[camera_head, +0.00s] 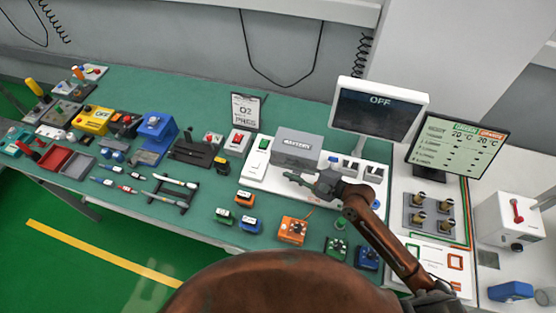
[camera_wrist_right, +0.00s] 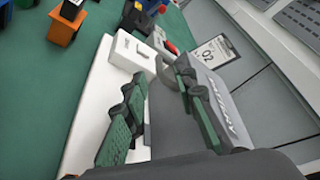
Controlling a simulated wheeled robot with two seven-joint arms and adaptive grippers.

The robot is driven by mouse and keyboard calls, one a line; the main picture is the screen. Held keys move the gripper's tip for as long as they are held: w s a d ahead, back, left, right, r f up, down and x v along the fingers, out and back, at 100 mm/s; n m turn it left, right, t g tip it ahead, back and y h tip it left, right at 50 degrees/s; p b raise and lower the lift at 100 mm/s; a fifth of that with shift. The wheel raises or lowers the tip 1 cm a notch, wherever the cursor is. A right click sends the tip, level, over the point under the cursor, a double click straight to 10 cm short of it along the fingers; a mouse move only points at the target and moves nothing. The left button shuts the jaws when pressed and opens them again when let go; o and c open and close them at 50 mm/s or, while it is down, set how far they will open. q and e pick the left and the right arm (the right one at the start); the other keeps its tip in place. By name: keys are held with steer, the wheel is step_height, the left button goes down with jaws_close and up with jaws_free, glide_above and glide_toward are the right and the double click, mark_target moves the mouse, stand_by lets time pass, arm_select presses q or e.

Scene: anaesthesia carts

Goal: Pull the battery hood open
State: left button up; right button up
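The battery hood (camera_head: 297,146) is a grey box marked BATTERY on a white base (camera_head: 262,176), and it looks closed. In the right wrist view the hood (camera_wrist_right: 228,108) is on the right, with a grey loop handle (camera_wrist_right: 164,68) standing out from it. My right gripper (camera_head: 306,180) is just in front of the hood in the head view. Its green fingers are apart in the right wrist view (camera_wrist_right: 158,82), with the handle close to the fingertips. I cannot tell whether they touch it. My left gripper is not in view.
A monitor reading OFF (camera_head: 380,112) stands behind and right of the hood. Small orange (camera_head: 293,230) and green boxes stand at the front edge. An O2 sign (camera_head: 245,110) is behind left.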

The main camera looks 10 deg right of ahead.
mark_target(280, 165)
steer(key=x, duration=0.4)
steer(key=shift+a, duration=0.1)
steer(key=shift+x, duration=0.8)
steer(key=c, duration=0.7)
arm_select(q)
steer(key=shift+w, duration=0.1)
arm_select(e)
jaws_close()
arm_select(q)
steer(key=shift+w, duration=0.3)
